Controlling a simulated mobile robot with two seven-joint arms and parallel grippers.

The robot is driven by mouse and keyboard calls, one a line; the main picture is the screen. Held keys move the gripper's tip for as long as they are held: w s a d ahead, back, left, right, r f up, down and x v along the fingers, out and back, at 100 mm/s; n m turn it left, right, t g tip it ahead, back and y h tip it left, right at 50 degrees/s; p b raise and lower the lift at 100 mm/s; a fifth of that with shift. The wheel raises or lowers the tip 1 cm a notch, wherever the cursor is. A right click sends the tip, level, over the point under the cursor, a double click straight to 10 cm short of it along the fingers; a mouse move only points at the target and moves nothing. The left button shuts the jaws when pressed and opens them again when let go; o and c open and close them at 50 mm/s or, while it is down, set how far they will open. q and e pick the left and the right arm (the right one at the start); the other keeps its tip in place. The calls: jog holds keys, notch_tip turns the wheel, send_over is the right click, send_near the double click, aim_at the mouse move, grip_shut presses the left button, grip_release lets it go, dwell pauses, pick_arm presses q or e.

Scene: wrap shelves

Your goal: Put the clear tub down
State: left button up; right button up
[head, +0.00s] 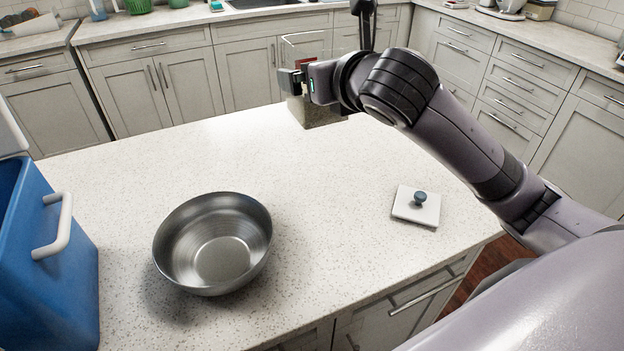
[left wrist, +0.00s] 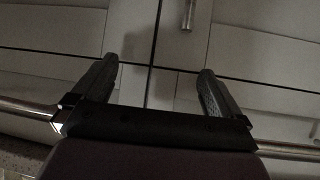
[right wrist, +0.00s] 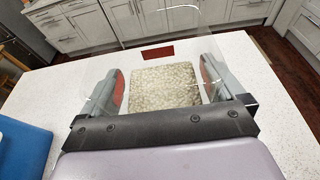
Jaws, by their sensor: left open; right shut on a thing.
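The clear tub (head: 318,112) is a see-through container with speckled beige contents low inside and a small red label. It is at the far edge of the island counter in the head view. My right gripper (head: 292,82) is shut on it, with a finger on either side in the right wrist view, where the tub (right wrist: 165,86) fills the space between them. I cannot tell whether its base touches the counter. A white square lid (head: 408,213) with a blue knob lies on the counter at the right. My left gripper (left wrist: 157,70) is open and empty, facing cabinet fronts.
The island counter (head: 330,210) has clear room in its middle, between the lid and a steel bowl (head: 220,262). A blue box (head: 60,275) with a white handle stands at the left. Cabinets (head: 170,80) and a back counter lie beyond the island.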

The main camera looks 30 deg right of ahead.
jog(key=shift+s+f, duration=0.1)
jog(key=shift+f, duration=9.35)
jog(key=shift+f, duration=0.1)
jog(key=o, duration=1)
jog(key=shift+f, duration=0.2)
jog(key=shift+o, duration=0.3)
jog(key=shift+r, duration=0.1)
jog(key=shift+s+r, duration=0.1)
jog(key=shift+r, duration=0.05)
jog(key=v, duration=1.1)
jog(key=shift+s+r, duration=0.15)
jog(key=shift+s, duration=0.25)
